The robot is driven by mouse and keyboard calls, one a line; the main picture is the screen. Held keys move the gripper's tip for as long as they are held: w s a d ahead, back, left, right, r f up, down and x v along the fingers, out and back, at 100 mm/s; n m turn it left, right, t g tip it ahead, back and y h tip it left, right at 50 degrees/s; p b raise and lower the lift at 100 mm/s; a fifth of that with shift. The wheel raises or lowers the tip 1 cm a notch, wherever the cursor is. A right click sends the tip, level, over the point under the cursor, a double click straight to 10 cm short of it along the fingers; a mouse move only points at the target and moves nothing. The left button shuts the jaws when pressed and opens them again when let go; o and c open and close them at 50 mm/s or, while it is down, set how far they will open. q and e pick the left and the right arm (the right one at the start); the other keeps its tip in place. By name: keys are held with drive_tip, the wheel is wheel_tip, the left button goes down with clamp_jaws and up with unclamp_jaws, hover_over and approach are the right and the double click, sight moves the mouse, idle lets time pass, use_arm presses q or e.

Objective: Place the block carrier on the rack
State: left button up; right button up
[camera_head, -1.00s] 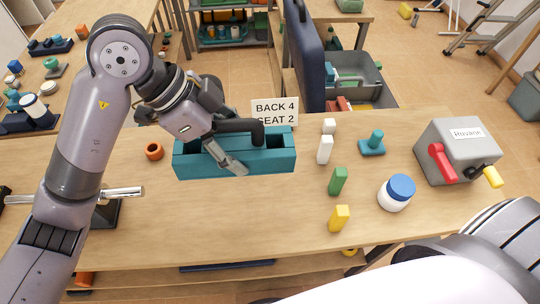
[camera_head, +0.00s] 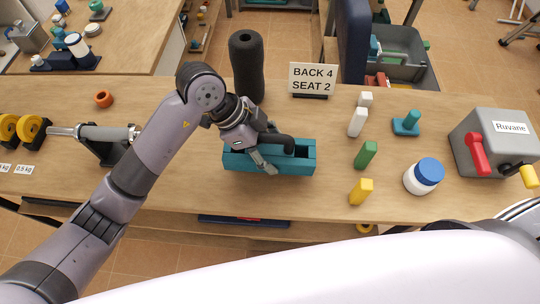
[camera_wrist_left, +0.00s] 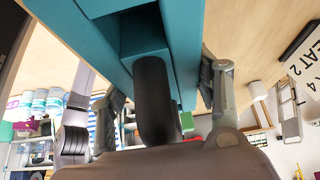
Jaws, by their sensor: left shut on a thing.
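The block carrier (camera_head: 236,162) is a long teal open box with a black handle, in the middle of the table. It also shows large at the top of the left wrist view (camera_wrist_left: 182,35). The gripper hides part of the box. I cannot tell whether the carrier touches the table or hangs just above it. I cannot make out for certain which thing is the rack. My right gripper is not in view.
A sign "BACK 4 SEAT 2" (camera_head: 313,78) and a black cylinder (camera_head: 246,70) stand behind. White, green (camera_head: 366,155) and yellow blocks, a blue-lidded jar (camera_head: 423,177) and a grey box (camera_head: 490,145) are right. The table front (camera_head: 310,205) is clear.

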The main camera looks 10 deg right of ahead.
sight(270, 158)
use_arm(q)
wheel_tip(270, 158, down, 4)
drive_tip(key=shift+r, duration=0.1)
drive_tip(key=o, duration=1.5)
drive_tip(key=v, duration=1.2)
